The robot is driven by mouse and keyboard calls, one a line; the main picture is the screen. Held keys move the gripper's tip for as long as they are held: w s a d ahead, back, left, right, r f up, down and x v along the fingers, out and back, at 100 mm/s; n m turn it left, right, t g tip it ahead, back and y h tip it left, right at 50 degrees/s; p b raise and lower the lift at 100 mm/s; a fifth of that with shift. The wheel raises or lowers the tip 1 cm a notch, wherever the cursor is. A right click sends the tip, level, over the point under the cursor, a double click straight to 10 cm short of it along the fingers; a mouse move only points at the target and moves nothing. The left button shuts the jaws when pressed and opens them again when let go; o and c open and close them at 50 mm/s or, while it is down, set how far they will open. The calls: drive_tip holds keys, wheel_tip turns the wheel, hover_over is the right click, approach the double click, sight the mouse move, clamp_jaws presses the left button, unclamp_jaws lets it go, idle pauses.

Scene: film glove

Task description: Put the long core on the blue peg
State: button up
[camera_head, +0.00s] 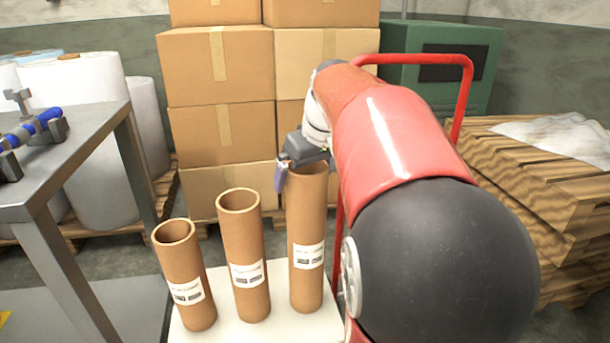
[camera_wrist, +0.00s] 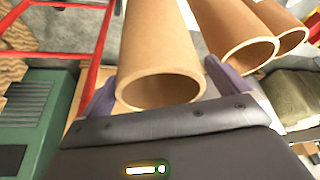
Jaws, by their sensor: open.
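Three brown cardboard cores with white labels stand upright on a pale platform. The tallest, the long core (camera_head: 307,222), is at the right. My gripper (camera_head: 298,160) is at its top, with one purple finger on the left side of the core; the other finger is hidden. In the wrist view the long core (camera_wrist: 160,60) lies between the two open purple fingers, its open end close to the palm. I cannot tell whether a finger touches it. A blue peg-like rod (camera_head: 42,122) with grey blocks is on the metal table at the left, partly cut off by the frame.
The middle core (camera_head: 243,262) and the short core (camera_head: 186,282) stand left of the long one. The metal table (camera_head: 75,140) is at the left. A red hand-truck frame (camera_head: 467,95), stacked boxes (camera_head: 215,70) and wooden pallets (camera_head: 540,190) stand behind and right.

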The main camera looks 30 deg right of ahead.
drive_tip(key=p+v, duration=0.1)
drive_tip(key=v, duration=1)
drive_tip(key=shift+s+a, duration=0.1)
drive_tip(key=s+a+f, duration=0.7)
drive_tip(key=s+f, duration=0.1)
drive_tip(key=f, duration=0.2)
drive_tip(key=s+a+f+m+t, duration=0.1)
drive_tip(key=s+a+f, duration=0.6)
drive_tip(key=f, duration=0.3)
drive_tip(key=shift+s+h, duration=0.3)
drive_tip(key=shift+s, duration=0.35)
